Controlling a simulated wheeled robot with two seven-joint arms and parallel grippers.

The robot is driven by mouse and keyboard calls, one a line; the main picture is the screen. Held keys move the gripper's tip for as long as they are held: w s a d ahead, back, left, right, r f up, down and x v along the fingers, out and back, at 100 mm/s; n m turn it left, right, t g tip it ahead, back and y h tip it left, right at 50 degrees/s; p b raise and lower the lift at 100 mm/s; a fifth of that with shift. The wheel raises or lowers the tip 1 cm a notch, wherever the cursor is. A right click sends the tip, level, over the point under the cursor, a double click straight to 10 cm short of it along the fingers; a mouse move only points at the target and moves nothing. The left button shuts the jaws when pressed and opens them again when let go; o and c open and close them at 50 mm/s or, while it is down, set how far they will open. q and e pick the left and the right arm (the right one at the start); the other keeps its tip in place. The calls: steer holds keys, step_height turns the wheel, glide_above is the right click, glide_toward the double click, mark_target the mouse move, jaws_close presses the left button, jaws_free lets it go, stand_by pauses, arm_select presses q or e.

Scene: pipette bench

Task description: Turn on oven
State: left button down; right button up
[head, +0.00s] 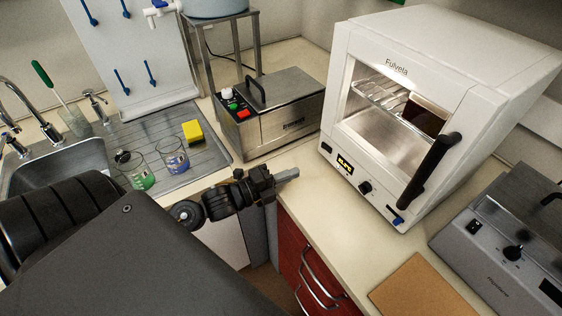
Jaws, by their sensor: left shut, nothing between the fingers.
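The white oven (435,90) labelled Fulvela stands on the counter at the upper right. Its glass front shows a wire rack (385,97) inside, and a black handle (430,170) runs along the right of the front. On the lower front strip are a dark switch (326,147), a lit yellow display (345,163), a black knob (365,187) and a blue part (397,221). My left gripper (290,174) is shut and empty, in front of the counter edge, left of and apart from the oven's front strip. My right gripper does not show.
A steel water bath (285,130) with a red switch stands left of the oven. The sink's drainboard (120,128) holds glass beakers (173,160) and a yellow sponge (193,132). A grey device (500,245) and a brown board (420,290) lie at the right. Bare counter (315,195) fronts the oven.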

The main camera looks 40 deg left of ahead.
arm_select(q)
steer(key=shift+d+v, duration=0.2)
steer(key=shift+v, duration=0.85)
steer(key=shift+s+a+r, duration=0.1)
steer(key=shift+s, duration=0.35)
steer(key=shift+w, duration=0.1)
